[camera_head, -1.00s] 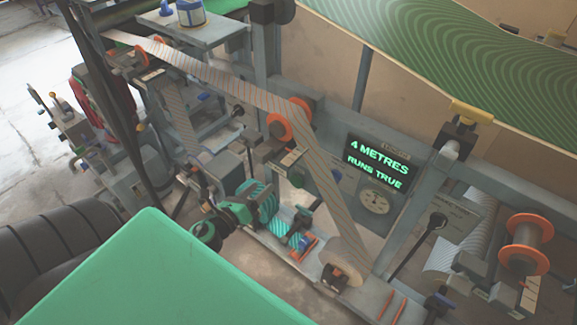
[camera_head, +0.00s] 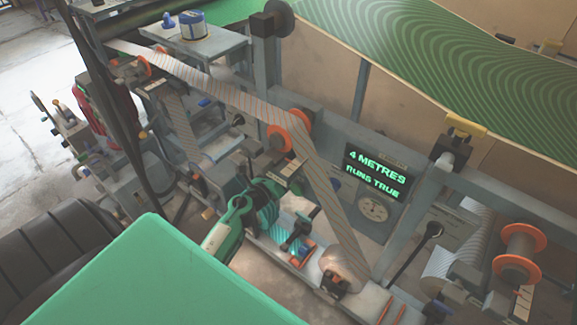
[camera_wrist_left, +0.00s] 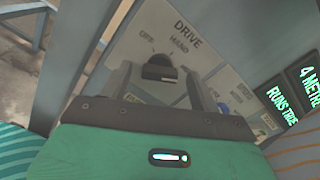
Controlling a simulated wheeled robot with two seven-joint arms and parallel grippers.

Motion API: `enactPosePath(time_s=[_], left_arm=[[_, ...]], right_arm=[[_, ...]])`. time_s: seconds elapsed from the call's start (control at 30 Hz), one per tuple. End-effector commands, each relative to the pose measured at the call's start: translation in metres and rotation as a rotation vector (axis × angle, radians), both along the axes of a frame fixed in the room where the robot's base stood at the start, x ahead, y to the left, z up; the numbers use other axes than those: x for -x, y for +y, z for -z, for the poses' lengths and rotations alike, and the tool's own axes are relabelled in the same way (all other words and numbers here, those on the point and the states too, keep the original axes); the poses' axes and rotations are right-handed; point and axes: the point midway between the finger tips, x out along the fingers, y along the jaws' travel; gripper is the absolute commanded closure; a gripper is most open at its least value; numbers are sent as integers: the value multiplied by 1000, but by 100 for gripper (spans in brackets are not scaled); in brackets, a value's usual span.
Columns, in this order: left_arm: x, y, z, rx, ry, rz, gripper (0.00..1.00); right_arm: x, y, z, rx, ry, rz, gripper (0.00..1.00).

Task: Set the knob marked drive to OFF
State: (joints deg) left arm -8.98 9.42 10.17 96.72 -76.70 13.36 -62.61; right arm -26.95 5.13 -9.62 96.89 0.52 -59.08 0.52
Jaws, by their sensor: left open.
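The knob marked DRIVE (camera_wrist_left: 158,70) is a dark knob on a pale panel (camera_wrist_left: 222,50) in the left wrist view. OFF is printed to its upper left and HAND above it to the right. Its exact pointer setting is hard to tell. My left gripper (camera_wrist_left: 158,88) is open, with one finger on each side of the knob in that view; I cannot tell whether they touch it. In the head view my left gripper (camera_head: 284,177) is beside the machine's middle, and the knob is not clearly visible there. My right gripper is not in view.
A lit display (camera_head: 376,175) reads "4 METRES RUNS TRUE", with a round dial (camera_head: 374,209) below it. A striped web (camera_head: 322,185) runs down past orange-flanged rollers to the right of my gripper.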

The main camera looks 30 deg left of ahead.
Motion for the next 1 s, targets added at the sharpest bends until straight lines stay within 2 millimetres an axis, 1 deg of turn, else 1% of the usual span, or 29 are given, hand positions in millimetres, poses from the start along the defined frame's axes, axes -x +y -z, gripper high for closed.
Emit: enactPosePath(time_s=[0.03,0.13,0.43,0.57,0.6,0.67,1.0], left_arm=[[-4,0,-1,0,-1,0,37],[-8,-1,0,0,0,0,37],[-9,-1,0,0,0,0,37],[-9,-1,0,0,0,0,63],[-9,-1,0,0,0,0,71],[-9,-1,0,0,0,0,82],[-9,-1,0,42,4,-1,82]], right_arm=[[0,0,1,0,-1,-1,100],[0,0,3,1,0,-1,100],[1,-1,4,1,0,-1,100],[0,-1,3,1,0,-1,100],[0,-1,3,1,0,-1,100],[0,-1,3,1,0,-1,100],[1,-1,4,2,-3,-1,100]])
